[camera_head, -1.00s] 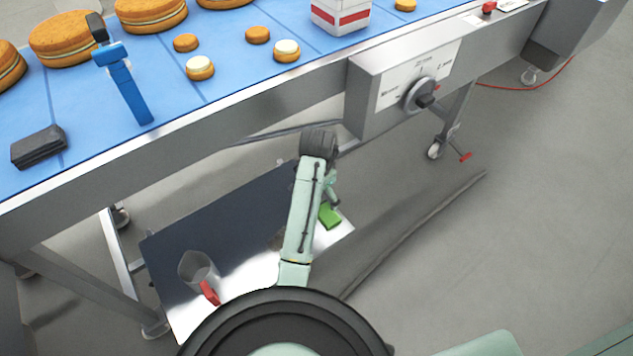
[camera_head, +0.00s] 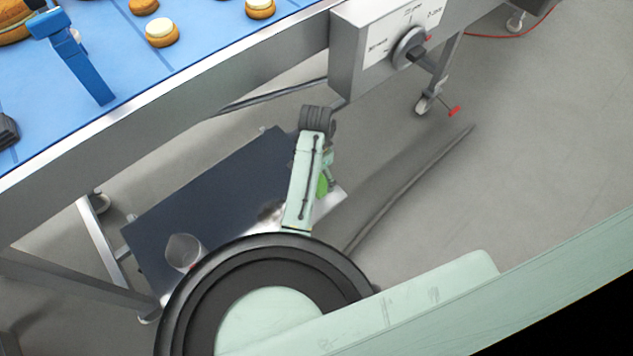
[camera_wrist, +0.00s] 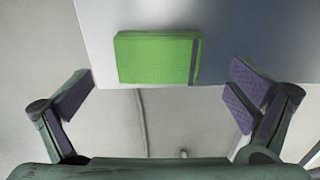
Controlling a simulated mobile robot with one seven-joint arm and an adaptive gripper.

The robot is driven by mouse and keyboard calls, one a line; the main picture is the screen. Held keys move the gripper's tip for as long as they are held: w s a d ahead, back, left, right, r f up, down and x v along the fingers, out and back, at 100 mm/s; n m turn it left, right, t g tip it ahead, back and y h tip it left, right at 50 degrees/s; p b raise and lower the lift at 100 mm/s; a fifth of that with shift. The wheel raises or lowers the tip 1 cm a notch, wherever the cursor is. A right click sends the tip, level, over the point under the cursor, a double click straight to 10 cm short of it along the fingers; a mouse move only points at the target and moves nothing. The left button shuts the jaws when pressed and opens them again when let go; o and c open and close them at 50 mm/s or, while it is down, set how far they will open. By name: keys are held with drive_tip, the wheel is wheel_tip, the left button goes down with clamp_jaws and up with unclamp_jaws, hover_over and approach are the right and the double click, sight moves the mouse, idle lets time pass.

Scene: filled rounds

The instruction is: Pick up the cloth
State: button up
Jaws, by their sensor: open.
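The cloth (camera_wrist: 155,58) looks like a flat, folded green block with a dark band near its right end. It lies on a smooth metal shelf (camera_wrist: 225,20), close to the shelf's near edge. In the head view a green part of the cloth (camera_head: 322,188) shows beside my arm, which hides the rest. My gripper (camera_wrist: 162,92) is open and empty. Its two purple-padded fingers stand wide apart, left and right of the cloth and nearer to the camera, with no contact visible.
The shelf (camera_head: 200,200) is low, beside the conveyor's frame. A clear container (camera_head: 183,252) stands on it at the left. The conveyor (camera_head: 190,70), with cakes and a blue tool (camera_head: 75,55), is above. A control box (camera_head: 375,50) juts out. Open floor lies right.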

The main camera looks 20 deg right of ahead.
drive_tip(key=shift+f, duration=1.5)
drive_tip(key=shift+c, duration=0.2)
drive_tip(key=c, duration=1.1)
drive_tip(key=shift+r, duration=0.1)
drive_tip(key=shift+d+r, duration=0.1)
drive_tip(key=shift+r, duration=0.4)
wheel_tip(320, 180, up, 2)
drive_tip(key=shift+r+b, duration=0.15)
drive_tip(key=shift+b, duration=0.25)
drive_tip(key=s+a, duration=0.2)
drive_tip(key=s, duration=0.3)
drive_tip(key=s+a+r, duration=0.1)
drive_tip(key=s+a, duration=0.1)
drive_tip(key=s, duration=0.2)
drive_tip(key=s+a, duration=0.3)
drive_tip(key=s, duration=0.2)
drive_tip(key=shift+s+r, duration=0.3)
